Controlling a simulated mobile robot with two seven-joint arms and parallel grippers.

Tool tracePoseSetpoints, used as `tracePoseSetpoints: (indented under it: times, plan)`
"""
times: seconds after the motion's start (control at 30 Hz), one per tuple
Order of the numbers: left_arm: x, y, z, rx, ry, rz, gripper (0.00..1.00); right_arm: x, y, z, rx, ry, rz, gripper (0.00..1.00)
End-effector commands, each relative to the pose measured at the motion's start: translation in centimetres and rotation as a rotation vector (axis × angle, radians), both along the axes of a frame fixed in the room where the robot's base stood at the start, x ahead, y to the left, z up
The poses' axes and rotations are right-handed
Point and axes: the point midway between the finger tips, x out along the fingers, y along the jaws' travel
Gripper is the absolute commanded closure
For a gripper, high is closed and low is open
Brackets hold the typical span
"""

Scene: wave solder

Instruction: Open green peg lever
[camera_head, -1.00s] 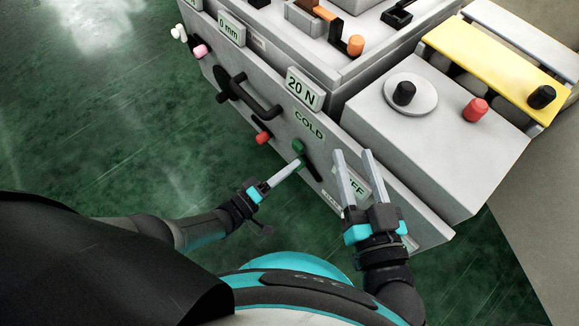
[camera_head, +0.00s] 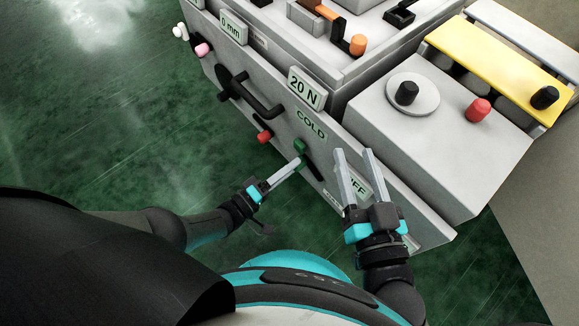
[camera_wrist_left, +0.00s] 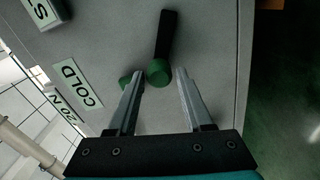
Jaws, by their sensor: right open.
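The green peg (camera_head: 300,146) sticks out of the grey machine's front panel below the COLD label, at the upper end of a dark bar (camera_head: 313,170). In the left wrist view the green peg (camera_wrist_left: 158,73) shows its round end, with the dark bar (camera_wrist_left: 166,35) beyond it. My left gripper (camera_head: 301,161) reaches the peg. In the left wrist view its fingers (camera_wrist_left: 160,77) are apart, one on each side of the peg's end, with small gaps visible. Another green patch (camera_wrist_left: 125,80) is partly behind the left finger. My right gripper (camera_head: 352,152) is open and empty by the panel, right of the peg.
A red knob (camera_head: 264,137) and a black handle (camera_head: 258,97) are on the panel left of the peg. The 20 N display (camera_head: 304,89) and COLD label (camera_head: 311,125) are above. A grey box (camera_head: 440,135) with knobs stands at right. The green floor at left is clear.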

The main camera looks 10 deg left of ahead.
Motion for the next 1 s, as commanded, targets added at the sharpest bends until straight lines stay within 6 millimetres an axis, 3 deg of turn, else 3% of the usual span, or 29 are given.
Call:
tracePoseSetpoints:
  times: [0.13, 1.0]
  plan:
    - [0.05, -0.02, 0.03, 0.0, -0.001, 0.0, 0.31, 0.0, 0.0, 0.0, 0.0, 0.0, 0.0, 0.5]
    - [0.04, 0.0, 0.43, 0.051, -0.04, -0.002, 0.31, -0.02, 0.0, 0.02, 0.0, 0.0, 0.0, 0.5]
